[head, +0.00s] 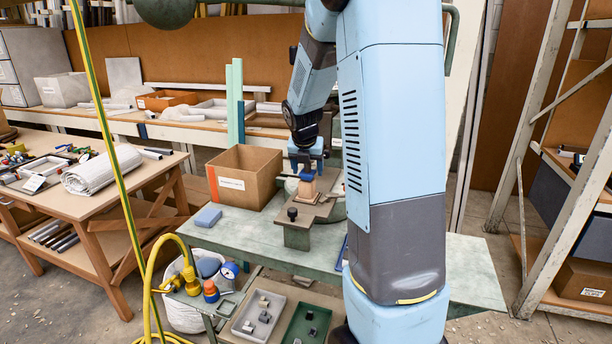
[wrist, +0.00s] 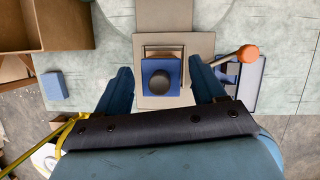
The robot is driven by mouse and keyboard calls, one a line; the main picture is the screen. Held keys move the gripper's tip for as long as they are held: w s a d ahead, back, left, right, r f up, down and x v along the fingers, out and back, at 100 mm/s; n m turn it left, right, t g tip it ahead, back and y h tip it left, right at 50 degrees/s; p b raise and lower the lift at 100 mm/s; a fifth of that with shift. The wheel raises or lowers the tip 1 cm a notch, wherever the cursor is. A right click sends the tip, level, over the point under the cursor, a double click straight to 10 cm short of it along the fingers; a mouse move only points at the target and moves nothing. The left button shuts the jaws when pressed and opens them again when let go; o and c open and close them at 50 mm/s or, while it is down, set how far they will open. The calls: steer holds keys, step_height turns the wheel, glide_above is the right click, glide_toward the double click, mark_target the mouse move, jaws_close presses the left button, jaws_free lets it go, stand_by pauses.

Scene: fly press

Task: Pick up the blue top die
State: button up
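The blue top die (wrist: 149,65) is a square blue block with a dark round knob on top. In the wrist view it sits on the beige plate of the press (wrist: 165,20). In the head view the die (head: 307,174) shows small, on a tan block, just under my gripper (head: 305,160). My gripper (wrist: 159,73) is open in the wrist view, with one dark blue finger on each side of the die. Gaps show between both fingers and the die. The head view is too small to tell the finger height exactly.
A cardboard box (head: 243,180) stands left of the press, with a blue-grey block (head: 208,217) in front of it. An orange knob (wrist: 248,53) on a lever lies right of the die. A grey tray (head: 258,318) and a green tray (head: 308,325) hold small parts below.

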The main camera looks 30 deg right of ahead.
steer(key=c, duration=1)
steer(key=shift+c, duration=0.5)
steer(key=shift+r, duration=0.1)
